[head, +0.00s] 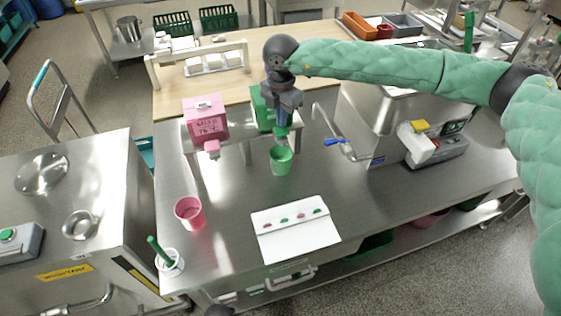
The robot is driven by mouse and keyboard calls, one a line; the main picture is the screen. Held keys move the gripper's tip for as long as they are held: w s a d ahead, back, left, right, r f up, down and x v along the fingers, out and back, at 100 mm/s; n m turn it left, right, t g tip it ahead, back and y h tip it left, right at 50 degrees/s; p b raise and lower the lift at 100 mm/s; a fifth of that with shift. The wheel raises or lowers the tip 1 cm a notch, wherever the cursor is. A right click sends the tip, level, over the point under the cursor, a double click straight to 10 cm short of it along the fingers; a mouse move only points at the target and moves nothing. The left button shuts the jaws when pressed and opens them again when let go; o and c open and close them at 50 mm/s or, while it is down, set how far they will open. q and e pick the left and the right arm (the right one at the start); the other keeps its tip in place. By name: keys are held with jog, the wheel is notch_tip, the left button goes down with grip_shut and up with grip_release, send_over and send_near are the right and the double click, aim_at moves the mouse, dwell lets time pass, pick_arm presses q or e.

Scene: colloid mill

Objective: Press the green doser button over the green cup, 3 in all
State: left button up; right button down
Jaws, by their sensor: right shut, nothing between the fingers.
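The green doser (260,108) stands on a rack at the middle of the steel table, partly hidden behind my right gripper. My right gripper (282,128) is shut and empty, pointing down at the front of the green doser. Its button is hidden, and I cannot tell whether the fingertips touch it. The green cup (281,161) stands upright on the table just below the gripper. My left gripper is not clearly in view; only a dark piece shows at the bottom edge.
A pink doser (206,120) is left of the green one. A pink cup (189,213) and a white pot with a green handle (168,260) stand at the left. A white card (295,230) with pink and green marks lies in front. A steel machine (385,120) is at right.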

jog(key=shift+r, duration=0.1)
notch_tip(320, 180, up, 6)
jog(key=shift+f, duration=0.1)
dwell(0.8)
dwell(0.5)
